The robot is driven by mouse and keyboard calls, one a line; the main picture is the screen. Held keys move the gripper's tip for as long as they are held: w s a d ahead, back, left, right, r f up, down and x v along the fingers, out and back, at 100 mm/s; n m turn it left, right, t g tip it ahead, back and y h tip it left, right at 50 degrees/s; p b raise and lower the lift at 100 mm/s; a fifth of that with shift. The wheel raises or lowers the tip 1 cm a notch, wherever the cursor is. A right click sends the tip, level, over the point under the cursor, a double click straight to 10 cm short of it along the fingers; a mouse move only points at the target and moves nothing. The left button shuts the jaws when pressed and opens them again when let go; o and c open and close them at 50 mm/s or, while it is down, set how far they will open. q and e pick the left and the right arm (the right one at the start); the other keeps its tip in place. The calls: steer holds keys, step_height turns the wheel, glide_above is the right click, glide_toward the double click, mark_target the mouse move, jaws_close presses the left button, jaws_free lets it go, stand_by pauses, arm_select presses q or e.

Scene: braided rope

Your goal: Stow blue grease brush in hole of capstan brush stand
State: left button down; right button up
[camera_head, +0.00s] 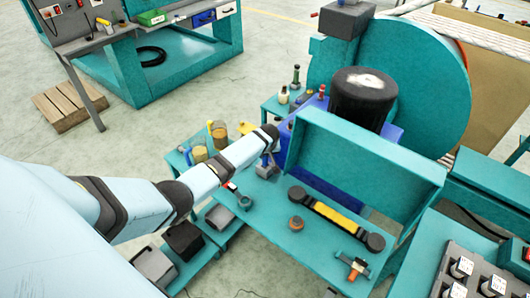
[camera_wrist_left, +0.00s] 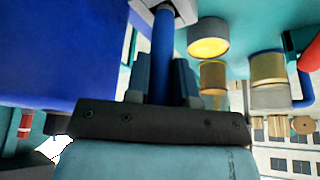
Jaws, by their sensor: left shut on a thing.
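My left gripper (camera_wrist_left: 163,82) is shut on the blue handle of the grease brush (camera_wrist_left: 163,50), which stands between its two fingers. The handle runs up the left wrist view to a pale grey piece (camera_wrist_left: 178,12) at the top edge. I cannot tell whether that piece belongs to the brush or to the stand. In the head view my left arm reaches from the left over the teal bench, with its gripper (camera_head: 266,166) low beside the upright teal panel, where the brush is not clear. I cannot identify the brush stand or its hole for certain. My right gripper is out of view.
Yellow-filled pots (camera_head: 199,153) stand left of my wrist. The teal bench (camera_head: 270,222) carries a small dark ring (camera_head: 245,202), an orange-brown round piece (camera_head: 296,223) and a yellow-and-black bar (camera_head: 338,217). The upright teal panel (camera_head: 360,165) closes off the back.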

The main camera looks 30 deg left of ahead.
arm_select(q)
steer(key=shift+f, duration=0.35)
stand_by(0.4)
steer(key=c, duration=0.9)
jaws_free()
steer(key=v, duration=1.4)
steer(key=s+d+f+m+t+h+p, duration=0.1)
steer(key=s+d+f+m+t+h, duration=0.15)
steer(key=s+d+f, duration=0.45)
steer(key=s+d+f+m+t+h, duration=0.1)
steer(key=s+d+f+m, duration=0.3)
steer(key=s, duration=0.5)
steer(key=s+d+r+m+t+h, duration=0.1)
steer(key=s+d, duration=0.3)
steer(key=s, duration=0.5)
steer(key=s+d+r+m+t+h, duration=0.2)
steer(key=s+d+r+m+t, duration=0.1)
steer(key=s, duration=0.5)
steer(key=shift+s+d+r+m+p, duration=0.35)
steer(key=shift+d+m, duration=0.2)
steer(key=shift+d, duration=0.35)
